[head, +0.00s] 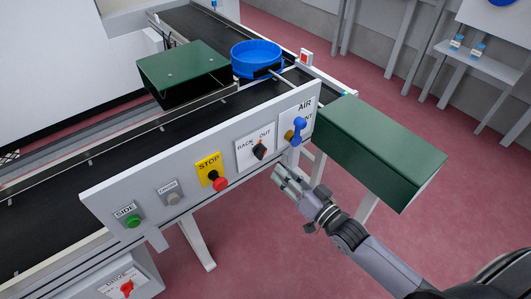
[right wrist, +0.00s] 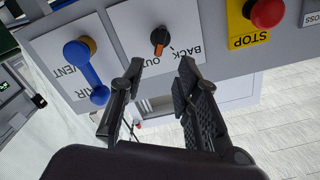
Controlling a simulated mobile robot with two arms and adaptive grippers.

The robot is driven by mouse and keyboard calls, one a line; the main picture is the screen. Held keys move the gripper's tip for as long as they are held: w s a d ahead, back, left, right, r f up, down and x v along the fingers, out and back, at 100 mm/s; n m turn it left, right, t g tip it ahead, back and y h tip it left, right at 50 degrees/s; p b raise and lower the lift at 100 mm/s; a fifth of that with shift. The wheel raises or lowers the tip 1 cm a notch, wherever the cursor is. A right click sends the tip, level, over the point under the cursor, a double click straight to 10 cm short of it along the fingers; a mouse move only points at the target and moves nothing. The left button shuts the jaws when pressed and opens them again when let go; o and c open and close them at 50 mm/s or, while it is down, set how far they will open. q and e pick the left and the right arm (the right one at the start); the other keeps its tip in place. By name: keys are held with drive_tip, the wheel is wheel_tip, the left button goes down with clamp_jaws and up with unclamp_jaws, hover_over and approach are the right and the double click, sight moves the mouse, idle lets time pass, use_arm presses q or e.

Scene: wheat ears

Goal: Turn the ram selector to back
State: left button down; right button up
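The ram selector (head: 260,151) is a small black knob with an orange mark on a white plate lettered BACK and OUT, on the grey control panel. In the right wrist view the knob (right wrist: 160,36) shows upside down, ahead of and between the fingers. My right gripper (head: 283,178) is in front of the panel, below and right of the knob. In the right wrist view its fingers (right wrist: 158,82) are apart, empty and not touching the knob. My left gripper is not in view.
Beside the knob are the blue AIR/VENT lever (head: 296,130) and the red STOP button (head: 220,184). Further left are a grey button (head: 173,198) and a green button (head: 132,220). A green box (head: 380,150) juts out at right. The floor before the panel is mostly free.

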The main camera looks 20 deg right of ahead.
sight(264, 154)
drive_tip(key=x, duration=0.9)
drive_tip(key=shift+w+p, duration=0.2)
drive_tip(key=shift+p, duration=0.2)
drive_tip(key=shift+f, duration=0.1)
clamp_jaws()
